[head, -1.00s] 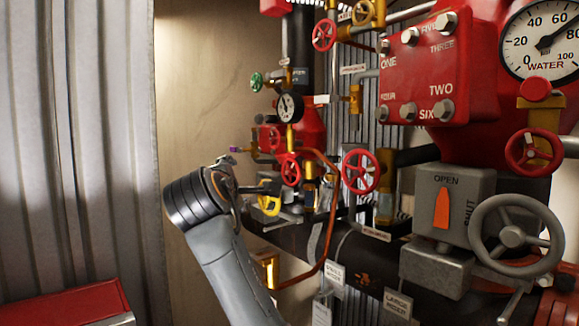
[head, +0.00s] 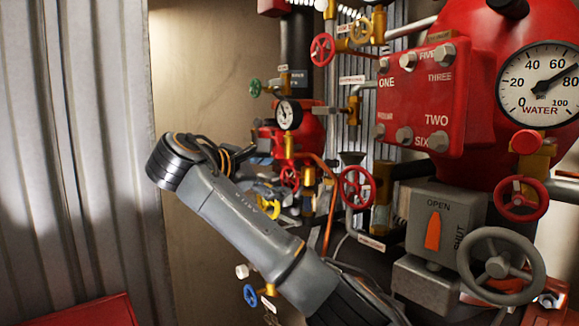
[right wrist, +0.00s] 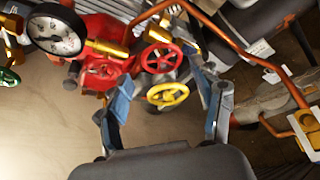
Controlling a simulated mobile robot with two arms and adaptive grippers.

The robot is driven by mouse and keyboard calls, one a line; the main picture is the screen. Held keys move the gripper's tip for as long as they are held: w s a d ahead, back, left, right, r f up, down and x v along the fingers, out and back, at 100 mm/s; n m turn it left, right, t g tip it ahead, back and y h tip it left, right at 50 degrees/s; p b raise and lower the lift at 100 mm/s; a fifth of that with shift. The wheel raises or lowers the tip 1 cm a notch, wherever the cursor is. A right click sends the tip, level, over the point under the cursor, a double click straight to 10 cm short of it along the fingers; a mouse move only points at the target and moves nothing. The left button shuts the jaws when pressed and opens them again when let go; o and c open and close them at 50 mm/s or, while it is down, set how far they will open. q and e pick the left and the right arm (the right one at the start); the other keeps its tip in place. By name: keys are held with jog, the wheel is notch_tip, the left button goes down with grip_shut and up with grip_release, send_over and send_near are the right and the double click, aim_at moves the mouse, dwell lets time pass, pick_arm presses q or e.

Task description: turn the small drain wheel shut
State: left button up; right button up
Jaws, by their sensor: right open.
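Several small handwheels sit on the pipework, and I cannot read which is labelled drain. A small yellow wheel (right wrist: 168,95) shows between and beyond my right gripper's fingers in the right wrist view; in the head view it is partly hidden behind my right arm (head: 268,197). A small red wheel (right wrist: 162,58) is just beyond it, also seen in the head view (head: 289,179). My right gripper (right wrist: 167,84) is open and empty, with its fingers on either side of the yellow wheel in the picture; contact is not visible. My left gripper is out of view.
A pressure gauge (right wrist: 55,30) and copper pipe (right wrist: 235,38) lie close to the right gripper. A larger red wheel (head: 357,187), a grey OPEN/SHUT wheel (head: 500,266) and a blue wheel (head: 250,295) stand nearby. Free room lies left, before the tan wall (head: 205,80).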

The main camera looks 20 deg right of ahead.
aim_at(288, 179)
jog(key=p+x, duration=0.3)
jog(key=x, duration=0.3)
jog(key=shift+s, duration=0.1)
jog(key=shift+d+f, duration=0.2)
jog(key=shift+a, duration=0.1)
jog(key=shift+c, duration=1.1)
jog(key=c, duration=0.7)
